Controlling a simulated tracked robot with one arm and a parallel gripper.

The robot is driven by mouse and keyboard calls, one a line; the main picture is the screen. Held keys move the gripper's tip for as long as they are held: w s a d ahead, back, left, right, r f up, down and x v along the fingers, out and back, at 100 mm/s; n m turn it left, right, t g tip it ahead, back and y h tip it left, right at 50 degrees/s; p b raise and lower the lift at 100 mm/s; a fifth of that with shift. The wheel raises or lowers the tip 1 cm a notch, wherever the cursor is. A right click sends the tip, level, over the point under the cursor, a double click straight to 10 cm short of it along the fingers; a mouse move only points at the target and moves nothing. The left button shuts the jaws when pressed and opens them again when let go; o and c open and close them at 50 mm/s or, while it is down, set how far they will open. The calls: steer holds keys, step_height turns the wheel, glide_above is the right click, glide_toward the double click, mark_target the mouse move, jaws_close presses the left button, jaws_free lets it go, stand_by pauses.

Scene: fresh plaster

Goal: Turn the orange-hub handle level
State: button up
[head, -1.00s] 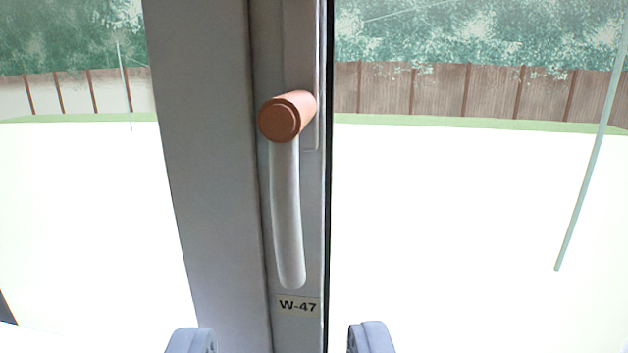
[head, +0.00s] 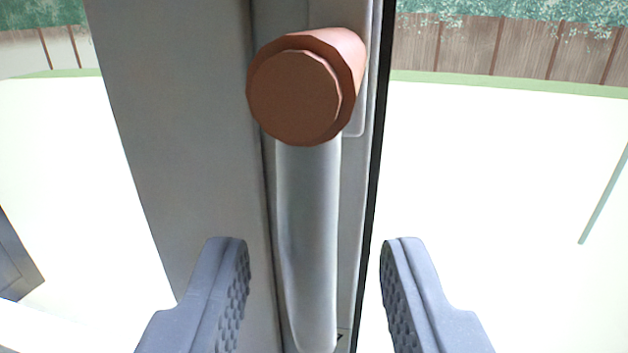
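The handle's orange hub (head: 298,95) sticks out of the window frame toward me, in the upper middle of the head view. Its pale grey lever (head: 308,230) hangs straight down from the hub. My gripper (head: 315,245) is open, with one finger on each side of the lever's lower part. Gaps show between both fingers and the lever in the picture. I cannot tell how far the fingertips are from the lever in depth. The lever's lower end shows near the bottom edge.
The grey window frame (head: 180,130) stands upright behind and left of the handle. A label is mostly hidden behind the lever's lower end. Bright glass lies on both sides, with a brown fence (head: 500,45) and green foliage outside. A dark grey piece (head: 15,265) shows at the left edge.

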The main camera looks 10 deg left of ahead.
mark_target(310, 267)
steer(key=shift+w+a+f+p, duration=0.1)
steer(key=shift+w+a+p, duration=0.15)
steer(key=shift+w, duration=0.65)
steer(key=shift+w+a+p, duration=0.15)
steer(key=shift+w+p, duration=0.2)
steer(key=shift+w, duration=0.5)
jaws_close()
